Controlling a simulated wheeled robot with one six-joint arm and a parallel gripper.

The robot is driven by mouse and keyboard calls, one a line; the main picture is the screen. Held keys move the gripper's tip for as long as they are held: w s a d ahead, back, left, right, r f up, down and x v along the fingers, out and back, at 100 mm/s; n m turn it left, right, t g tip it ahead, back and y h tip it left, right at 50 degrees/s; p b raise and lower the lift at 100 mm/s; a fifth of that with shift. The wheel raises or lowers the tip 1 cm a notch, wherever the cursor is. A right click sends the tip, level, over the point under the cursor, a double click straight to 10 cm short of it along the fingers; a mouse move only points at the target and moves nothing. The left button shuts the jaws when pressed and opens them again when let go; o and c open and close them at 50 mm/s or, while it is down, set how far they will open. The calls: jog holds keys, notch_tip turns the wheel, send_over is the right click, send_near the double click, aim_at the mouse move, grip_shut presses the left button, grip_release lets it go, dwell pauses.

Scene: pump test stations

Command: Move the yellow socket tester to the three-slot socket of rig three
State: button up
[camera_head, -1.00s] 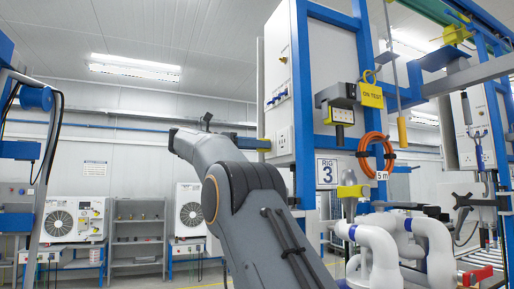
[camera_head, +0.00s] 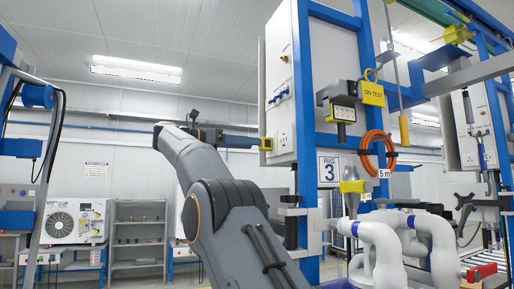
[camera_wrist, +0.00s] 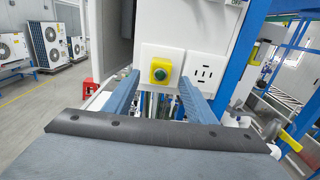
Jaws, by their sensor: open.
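My gripper (camera_wrist: 160,79) is open, with one blue finger to each side of the tester and visible gaps on both sides. It also shows in the head view (camera_head: 254,142).
The rig 3 sign (camera_head: 328,171) hangs below the cabinet (camera_head: 281,75). A blue upright (camera_head: 305,110) stands right of the sockets. White pipes (camera_head: 380,240) and an orange hose coil (camera_head: 377,153) are further right. Open aisle floor (camera_wrist: 45,105) lies left in the wrist view.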

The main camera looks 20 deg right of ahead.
jog(key=shift+a, duration=1.35)
